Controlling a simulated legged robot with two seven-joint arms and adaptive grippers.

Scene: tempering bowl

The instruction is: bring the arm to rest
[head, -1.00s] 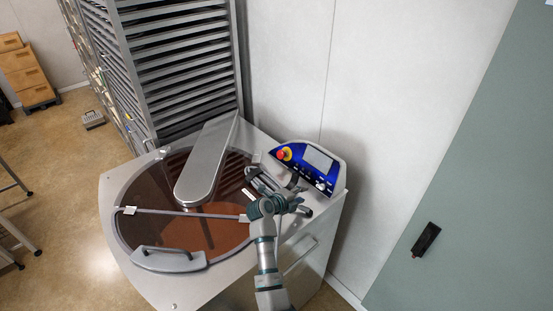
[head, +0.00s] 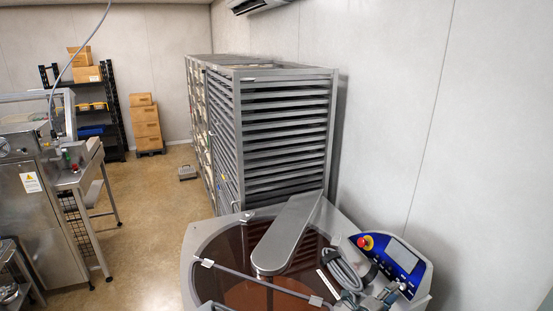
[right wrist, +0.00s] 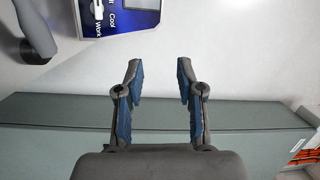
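The tempering bowl (head: 240,272) is a round, dark-covered bowl with brown contents, set in a steel machine at the bottom of the head view. Its blue control panel (head: 408,264) with a red stop knob is at the right, and a corner of this panel (right wrist: 122,14) with the words "Cool" and "Work" shows in the right wrist view. My right gripper (right wrist: 160,78) is open, with nothing between its fingers. In the head view, only part of it (head: 384,297) shows beside the panel at the bottom edge. My left gripper is not in view.
A tall rack (head: 285,125) stands behind the bowl against the wall. Steel equipment (head: 35,205) stands at the left, with stacked boxes (head: 146,125) and a dark shelf (head: 113,110) farther back. Open floor (head: 150,235) lies between the equipment and the rack.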

